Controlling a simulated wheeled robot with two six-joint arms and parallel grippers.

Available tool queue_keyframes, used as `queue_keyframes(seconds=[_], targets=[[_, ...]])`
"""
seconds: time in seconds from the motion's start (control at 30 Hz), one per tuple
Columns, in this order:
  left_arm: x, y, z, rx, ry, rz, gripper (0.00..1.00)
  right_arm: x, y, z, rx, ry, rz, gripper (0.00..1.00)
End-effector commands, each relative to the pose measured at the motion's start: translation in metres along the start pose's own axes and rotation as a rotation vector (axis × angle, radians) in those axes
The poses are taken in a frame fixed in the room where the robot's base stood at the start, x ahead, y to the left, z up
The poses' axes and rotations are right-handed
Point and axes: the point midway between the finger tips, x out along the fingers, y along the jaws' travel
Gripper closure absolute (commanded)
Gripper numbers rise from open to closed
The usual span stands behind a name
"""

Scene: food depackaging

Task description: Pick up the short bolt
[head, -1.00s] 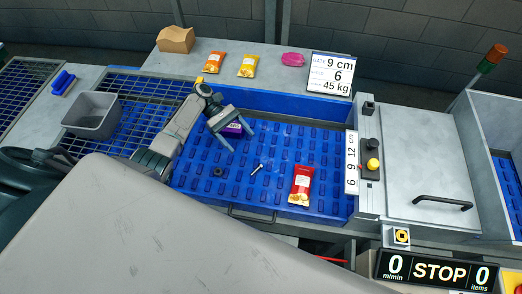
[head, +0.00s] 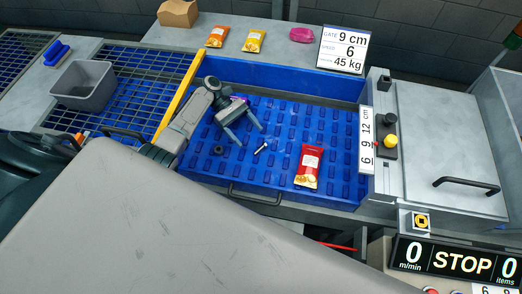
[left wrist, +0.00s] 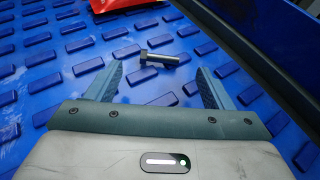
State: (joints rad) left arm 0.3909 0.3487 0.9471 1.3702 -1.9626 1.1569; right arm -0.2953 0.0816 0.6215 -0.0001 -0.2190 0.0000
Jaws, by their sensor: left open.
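The short bolt (head: 261,147) is a small grey metal bolt lying on its side on the blue ribbed belt (head: 280,180). My left gripper (head: 251,138) is open and empty, low over the belt, with its fingertips close to the bolt. In the left wrist view the bolt (left wrist: 160,59) lies crosswise just ahead of the gap between the two fingertips (left wrist: 159,72). Its head is on the left and its shank points right. I see no contact between fingers and bolt. My right gripper is not in view.
A red packet (head: 308,166) lies right of the bolt. A black ring (head: 219,150) lies left of it. A purple thing (head: 238,98) is partly hidden behind my left gripper. Blue side walls (head: 290,78) border the belt. A grey bin (head: 84,86) stands at left.

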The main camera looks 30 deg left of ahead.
Motion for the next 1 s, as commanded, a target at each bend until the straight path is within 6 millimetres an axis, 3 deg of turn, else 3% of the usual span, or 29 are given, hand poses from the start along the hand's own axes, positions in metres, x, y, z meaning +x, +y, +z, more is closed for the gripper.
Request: queue_keyframes(seconds=[0.17, 0.43, 0.67, 0.73, 0.93, 1.0], targets=[[0.012, 0.0, 0.001, 0.0, 0.001, -0.001, 0.25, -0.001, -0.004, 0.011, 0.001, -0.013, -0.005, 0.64], [0.05, 0.0, 0.0, 0.001, 0.0, -0.001, 0.25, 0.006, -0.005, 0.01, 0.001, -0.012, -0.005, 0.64], [0.053, 0.0, 0.002, 0.0, 0.002, 0.001, 0.25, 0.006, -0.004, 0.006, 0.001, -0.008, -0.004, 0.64], [0.053, 0.0, 0.001, 0.0, 0.002, 0.0, 0.33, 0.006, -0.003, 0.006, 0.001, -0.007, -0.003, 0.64], [0.053, 0.0, 0.001, 0.0, 0.002, 0.0, 0.72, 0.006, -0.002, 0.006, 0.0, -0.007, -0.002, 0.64], [0.053, 0.0, 0.002, 0.0, 0.002, 0.0, 0.74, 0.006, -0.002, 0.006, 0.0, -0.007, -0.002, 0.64]])
